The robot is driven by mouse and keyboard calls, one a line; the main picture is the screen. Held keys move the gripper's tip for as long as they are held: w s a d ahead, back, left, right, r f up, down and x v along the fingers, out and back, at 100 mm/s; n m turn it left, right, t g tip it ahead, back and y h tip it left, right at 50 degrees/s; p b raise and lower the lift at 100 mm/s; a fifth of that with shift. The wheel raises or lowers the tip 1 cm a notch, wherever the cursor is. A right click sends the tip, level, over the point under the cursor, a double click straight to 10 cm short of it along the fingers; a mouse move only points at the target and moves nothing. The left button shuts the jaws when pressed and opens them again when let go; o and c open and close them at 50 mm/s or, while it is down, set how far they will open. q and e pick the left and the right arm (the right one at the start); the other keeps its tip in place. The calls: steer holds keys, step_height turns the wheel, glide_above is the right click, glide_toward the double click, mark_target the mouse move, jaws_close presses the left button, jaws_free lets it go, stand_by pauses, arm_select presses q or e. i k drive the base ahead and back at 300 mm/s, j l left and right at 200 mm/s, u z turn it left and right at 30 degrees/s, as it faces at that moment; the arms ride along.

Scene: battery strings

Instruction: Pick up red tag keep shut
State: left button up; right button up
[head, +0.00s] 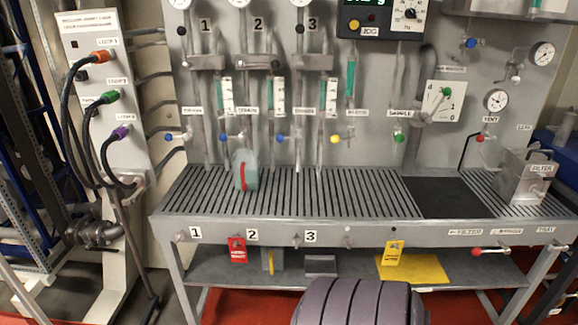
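A red tag (238,250) hangs at the front edge of the grey bench, between the numbers 1 and 2. It has a few lines of small print that I cannot read. Neither of my grippers shows in the head view, so no gripper is seen near the tag.
The slatted bench (330,232) has a lower shelf (215,270) with a yellow sheet (425,268). A yellow tag (393,253) hangs farther right. A pale teal container (251,171) with a red strip stands on the slats. A hose panel (95,165) stands at left.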

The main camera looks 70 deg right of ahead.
mark_target(238, 254)
steer(key=z, duration=1.8)
